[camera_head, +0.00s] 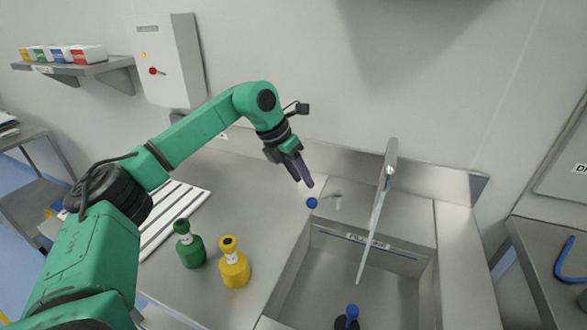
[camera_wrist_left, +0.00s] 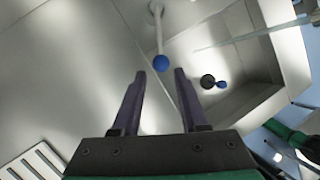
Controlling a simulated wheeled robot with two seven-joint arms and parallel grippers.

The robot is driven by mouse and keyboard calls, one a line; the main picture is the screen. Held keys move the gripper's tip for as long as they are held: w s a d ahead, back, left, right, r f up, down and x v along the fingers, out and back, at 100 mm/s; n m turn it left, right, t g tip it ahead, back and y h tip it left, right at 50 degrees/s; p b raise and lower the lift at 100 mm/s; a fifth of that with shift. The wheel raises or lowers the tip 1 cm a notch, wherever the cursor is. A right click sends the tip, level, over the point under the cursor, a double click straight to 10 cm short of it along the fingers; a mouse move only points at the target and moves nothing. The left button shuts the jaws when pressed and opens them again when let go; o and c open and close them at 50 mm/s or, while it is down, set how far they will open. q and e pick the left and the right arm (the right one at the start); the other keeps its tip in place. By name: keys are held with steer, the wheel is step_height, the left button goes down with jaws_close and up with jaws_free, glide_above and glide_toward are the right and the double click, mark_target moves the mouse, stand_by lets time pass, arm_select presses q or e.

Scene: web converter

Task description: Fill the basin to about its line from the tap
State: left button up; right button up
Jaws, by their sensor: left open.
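The steel basin (camera_head: 300,285) is sunk in the counter, with a fill line label (camera_head: 368,241) on its back wall. I see no water in it. The tap spout (camera_head: 378,195) rises behind the basin and reaches over it. A lever with a blue knob (camera_head: 312,203) sits at the basin's back left; the knob also shows in the left wrist view (camera_wrist_left: 161,63). My left gripper (camera_head: 306,184) is open, its fingertips close to the knob, which appears just beyond the gap between them. A black plug (camera_head: 346,322) with a blue knob is at the basin bottom.
A green bottle (camera_head: 190,250) and a yellow bottle (camera_head: 234,268) stand left of the basin. A white slatted rack (camera_head: 175,215) lies behind them. A wall box (camera_head: 165,60) and a shelf with small boxes (camera_head: 75,66) are at the back left.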

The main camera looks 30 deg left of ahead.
arm_select(q)
steer(key=v, duration=0.5)
steer(key=shift+s+a+r, duration=0.1)
steer(key=shift+a+r, duration=0.05)
steer(key=shift+r, duration=0.1)
stand_by(0.6)
